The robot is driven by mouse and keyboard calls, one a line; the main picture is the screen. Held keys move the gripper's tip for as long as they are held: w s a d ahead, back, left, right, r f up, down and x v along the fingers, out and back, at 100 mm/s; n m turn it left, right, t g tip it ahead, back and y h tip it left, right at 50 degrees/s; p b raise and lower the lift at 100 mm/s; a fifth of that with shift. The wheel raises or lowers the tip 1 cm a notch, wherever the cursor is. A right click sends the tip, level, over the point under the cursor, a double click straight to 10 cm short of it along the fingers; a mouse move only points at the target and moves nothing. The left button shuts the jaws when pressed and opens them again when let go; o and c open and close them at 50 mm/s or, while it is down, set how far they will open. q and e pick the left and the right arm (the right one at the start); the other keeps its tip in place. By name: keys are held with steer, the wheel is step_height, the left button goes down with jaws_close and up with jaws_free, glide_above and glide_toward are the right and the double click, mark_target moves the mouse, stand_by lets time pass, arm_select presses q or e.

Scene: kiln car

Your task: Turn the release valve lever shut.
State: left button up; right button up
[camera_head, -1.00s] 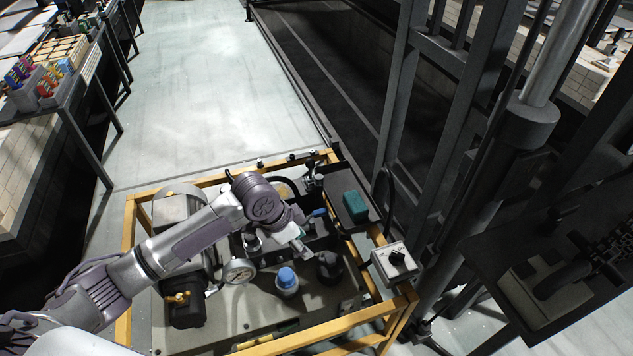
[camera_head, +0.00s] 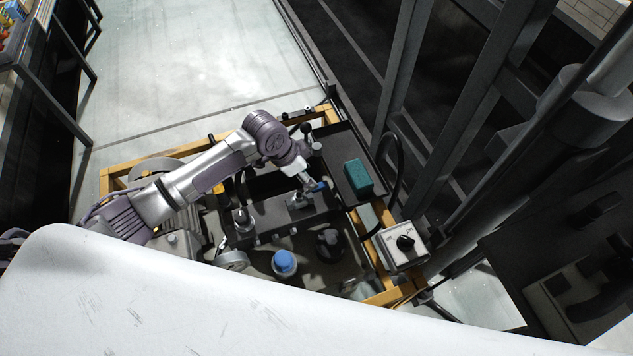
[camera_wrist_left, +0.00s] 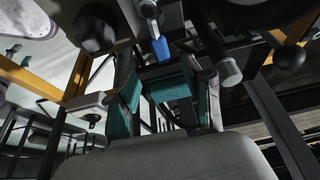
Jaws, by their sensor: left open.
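The release valve lever (camera_head: 320,186) shows as a small blue grip on the machine, beside the black tray. In the left wrist view the blue grip (camera_wrist_left: 160,47) hangs on a metal shank, just above the gap between my fingers. My left gripper (camera_head: 308,182) reaches over the machine from the left, close beside the lever. In the left wrist view its fingers (camera_wrist_left: 160,80) are apart, with nothing seen held between them. Whether a finger touches the lever I cannot tell. The valve body is partly hidden by my arm. My right gripper is not in view.
A green block (camera_head: 358,178) lies on the black tray (camera_head: 340,143) right of the lever. A yellow frame (camera_head: 180,152) rings the machine. Dark uprights rise at right; the floor behind is open.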

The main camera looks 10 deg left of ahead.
arm_select(q)
steer(key=x, duration=0.7)
steer(key=shift+w+d+f+b, duration=0.1)
steer(key=shift+b, duration=0.3)
jaws_close()
